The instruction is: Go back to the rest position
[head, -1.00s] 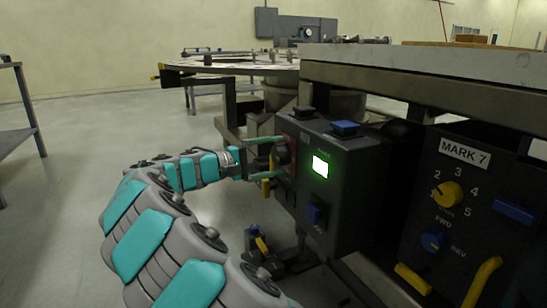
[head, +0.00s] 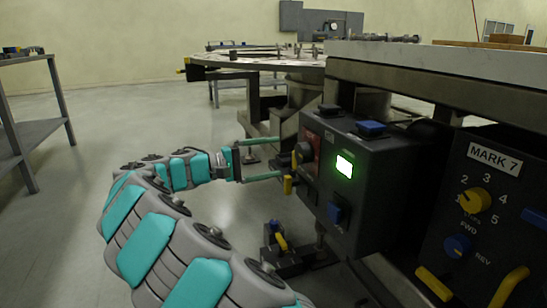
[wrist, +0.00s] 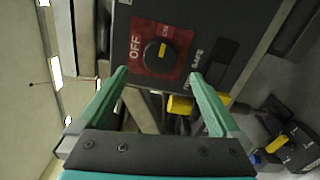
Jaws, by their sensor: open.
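My gripper (head: 279,160) is open and empty, its two green fingers pointing at the left face of a dark control box (head: 365,180). In the wrist view, the fingertips (wrist: 158,73) lie below and to either side of a round black knob (wrist: 158,55) with a yellow mark. The knob sits on a red plate (wrist: 181,37) marked OFF and ON, and the fingers are not closed on it. In the head view, the knob (head: 303,152) shows just right of the fingertips.
A lit green-white display (head: 344,166) is on the box front. A MARK 7 panel (head: 485,200) with dials and yellow handles stands at right. A round turret table (head: 260,62) is behind. A grey shelf (head: 35,132) stands at left; open floor lies between.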

